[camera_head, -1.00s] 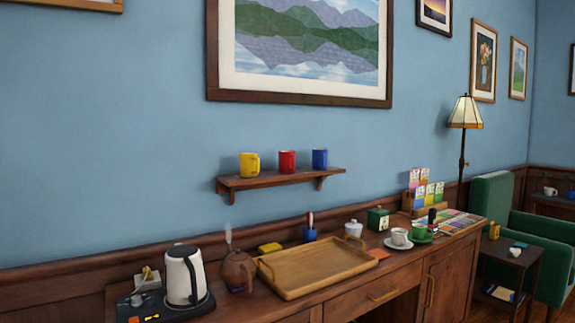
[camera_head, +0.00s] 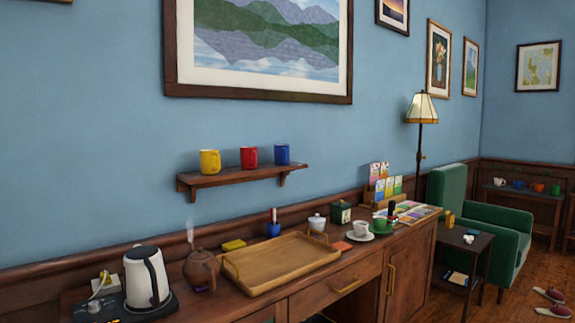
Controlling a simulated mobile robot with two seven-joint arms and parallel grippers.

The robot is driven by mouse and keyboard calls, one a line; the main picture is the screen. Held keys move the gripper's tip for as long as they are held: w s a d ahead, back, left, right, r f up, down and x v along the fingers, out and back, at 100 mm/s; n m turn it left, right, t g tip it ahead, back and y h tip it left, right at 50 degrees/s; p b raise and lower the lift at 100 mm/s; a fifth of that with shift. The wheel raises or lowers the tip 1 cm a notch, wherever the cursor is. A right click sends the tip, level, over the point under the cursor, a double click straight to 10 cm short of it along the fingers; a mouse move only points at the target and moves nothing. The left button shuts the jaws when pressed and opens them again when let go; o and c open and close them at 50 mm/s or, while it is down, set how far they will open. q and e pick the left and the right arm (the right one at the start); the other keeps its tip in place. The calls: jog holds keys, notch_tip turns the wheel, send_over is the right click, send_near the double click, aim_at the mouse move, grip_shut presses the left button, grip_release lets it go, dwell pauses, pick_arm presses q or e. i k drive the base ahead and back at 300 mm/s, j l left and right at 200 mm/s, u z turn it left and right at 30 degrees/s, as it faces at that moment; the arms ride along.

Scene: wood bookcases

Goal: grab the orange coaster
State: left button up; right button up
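A small flat orange square, which looks like the orange coaster (camera_head: 342,246), lies on the wooden sideboard (camera_head: 345,273). It is just right of the wooden tray (camera_head: 283,283) and left of a white cup on a saucer (camera_head: 361,231). It appears clear on top. Neither of my grippers is in view.
A kettle (camera_head: 145,277) and a brown teapot (camera_head: 201,269) stand left of the tray. A green cup (camera_head: 381,225) and a card rack (camera_head: 384,188) are to the right. A green armchair (camera_head: 470,210) and a small dark table (camera_head: 465,243) stand beyond the sideboard.

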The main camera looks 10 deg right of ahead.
aim_at(341, 246)
jog(key=u, duration=0.45)
jog(key=i+l+u, duration=0.2)
jog(key=l+u, duration=0.2)
jog(key=l, duration=0.15)
jog(key=i+l+u, duration=0.1)
jog(key=l+u, duration=0.25)
jog(key=l, duration=0.35)
jog(key=i+l+u, duration=0.15)
jog(key=l, duration=0.35)
jog(key=i+l, duration=0.1)
jog(key=l, duration=0.8)
jog(key=l+u, duration=0.1)
jog(key=l, duration=0.85)
jog(key=i, duration=0.05)
